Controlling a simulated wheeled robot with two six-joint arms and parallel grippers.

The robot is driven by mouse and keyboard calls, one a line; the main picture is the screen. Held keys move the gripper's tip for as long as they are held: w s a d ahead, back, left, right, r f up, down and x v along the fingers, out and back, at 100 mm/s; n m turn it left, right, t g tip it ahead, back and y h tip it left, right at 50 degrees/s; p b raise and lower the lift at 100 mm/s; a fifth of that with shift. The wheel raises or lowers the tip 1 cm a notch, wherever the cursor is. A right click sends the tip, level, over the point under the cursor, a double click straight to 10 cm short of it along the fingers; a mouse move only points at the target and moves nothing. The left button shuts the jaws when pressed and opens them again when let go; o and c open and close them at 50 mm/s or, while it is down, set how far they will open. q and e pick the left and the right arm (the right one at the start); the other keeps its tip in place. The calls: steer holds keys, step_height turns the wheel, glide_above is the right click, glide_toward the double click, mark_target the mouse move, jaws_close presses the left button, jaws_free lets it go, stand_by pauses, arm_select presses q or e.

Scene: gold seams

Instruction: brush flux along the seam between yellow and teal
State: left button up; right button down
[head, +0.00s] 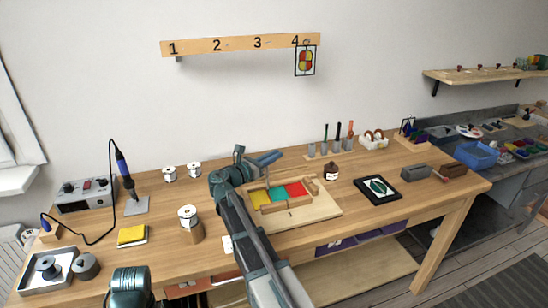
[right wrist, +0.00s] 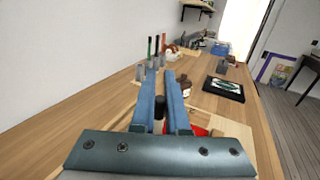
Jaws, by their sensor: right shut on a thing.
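A yellow glass piece (head: 259,197), a teal piece (head: 277,194) and a red piece (head: 296,189) lie side by side in a wooden frame on a pale board (head: 318,212) marked 1. The yellow-teal seam runs between the left two pieces. My right gripper (head: 272,157) is above the far side of the frame, fingers pointing right. In the right wrist view its blue fingers are shut on a dark-ended thing, apparently the flux brush (right wrist: 160,106). Its bristles are hidden. A brown bottle (head: 331,171) stands right of the board. My left gripper is out of view.
Tool holders (head: 325,147) stand at the back; the leftmost looks empty. A framed leaf panel (head: 378,189) lies to the right. Bare tabletop lies between sponge and spools.

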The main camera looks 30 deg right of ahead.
steer(key=shift+w+d+f, duration=0.1)
steer(key=shift+w+d, duration=0.05)
steer(key=shift+w, duration=0.45)
steer(key=shift+w+d, duration=0.15)
steer(key=shift+w, duration=0.35)
step_height(320, 180, up, 6)
steer(key=p, duration=0.6)
stand_by(0.7)
